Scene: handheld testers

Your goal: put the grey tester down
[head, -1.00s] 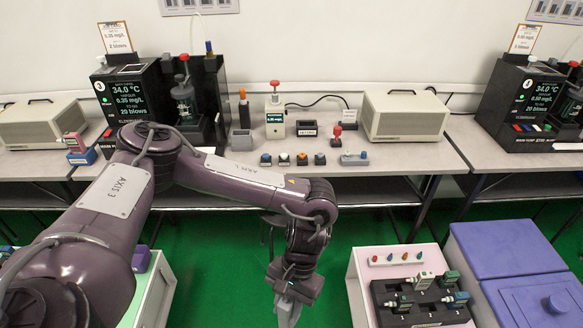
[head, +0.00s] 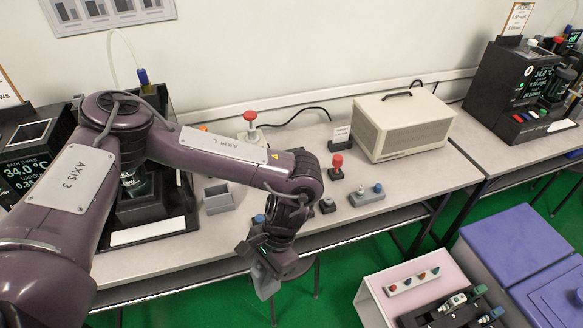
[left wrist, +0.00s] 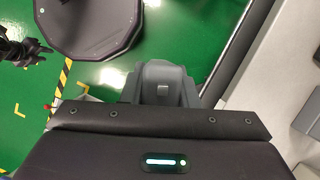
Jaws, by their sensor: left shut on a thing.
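My left gripper (head: 262,258) is shut on the grey tester (head: 265,282) and holds it in front of the bench's front edge, clear of any surface. The tester hangs tilted below the jaws, and the jaws hide its upper part. In the left wrist view the grey tester (left wrist: 160,82) sticks out past the dark gripper body, with green floor beyond it.
A pink-topped cabinet (head: 372,283) and purple bin (head: 515,240) stand lower right.

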